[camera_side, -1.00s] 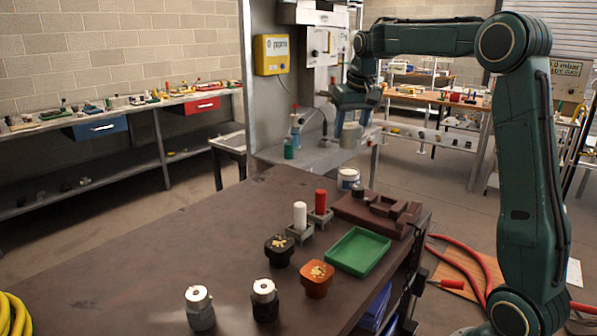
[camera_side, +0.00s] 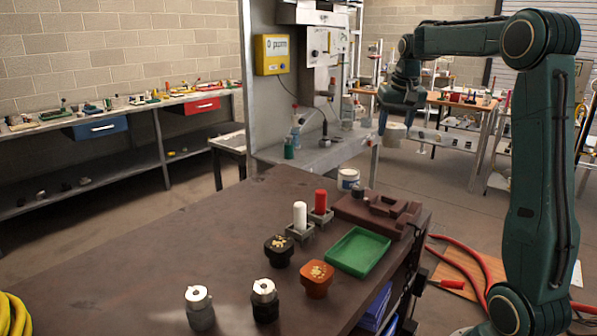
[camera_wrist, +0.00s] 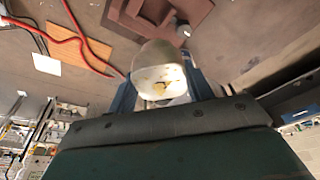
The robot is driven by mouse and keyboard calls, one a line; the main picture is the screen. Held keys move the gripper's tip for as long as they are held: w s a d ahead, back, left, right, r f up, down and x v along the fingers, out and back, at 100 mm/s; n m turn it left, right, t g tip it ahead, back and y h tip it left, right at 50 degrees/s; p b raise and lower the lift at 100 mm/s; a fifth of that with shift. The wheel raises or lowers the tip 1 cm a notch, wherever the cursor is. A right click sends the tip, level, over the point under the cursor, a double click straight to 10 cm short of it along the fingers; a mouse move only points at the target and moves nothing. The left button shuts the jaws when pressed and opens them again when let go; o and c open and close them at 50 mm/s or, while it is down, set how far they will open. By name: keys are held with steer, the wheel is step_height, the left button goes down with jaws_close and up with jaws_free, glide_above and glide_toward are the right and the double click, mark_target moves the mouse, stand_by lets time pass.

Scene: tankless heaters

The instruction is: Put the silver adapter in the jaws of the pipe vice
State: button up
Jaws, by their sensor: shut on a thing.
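My gripper (camera_side: 388,120) is shut on the silver adapter (camera_side: 396,131), a short pale grey cylinder, and holds it in the air beyond the bench. In the wrist view the adapter (camera_wrist: 158,68) sits between the two blue fingers, its near end whitish with yellow specks. The pipe vice (camera_side: 408,211) appears to be the brown block with raised jaws at the far right of the bench. Its brown form (camera_wrist: 185,25) also shows at the top of the wrist view. The adapter is apart from it.
On the dark bench (camera_side: 150,255) stand a green tray (camera_side: 341,266), a black fitting (camera_side: 279,252), an orange fitting (camera_side: 316,282), a white cylinder (camera_side: 300,214) and a red cylinder (camera_side: 320,201) in holders. A white tub (camera_side: 348,179) stands by the vice. Red hoses (camera_side: 465,258) lie on the floor.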

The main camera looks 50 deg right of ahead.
step_height(320, 180, down, 14)
steer(key=shift+f, duration=0.15)
stand_by(0.3)
steer(key=shift+f, duration=0.1)
steer(key=shift+f, duration=2.05)
steer(key=shift+f, duration=0.15)
steer(key=o, duration=1.4)
steer(key=shift+v, duration=0.9)
steer(key=v, duration=1)
steer(key=shift+r, duration=0.2)
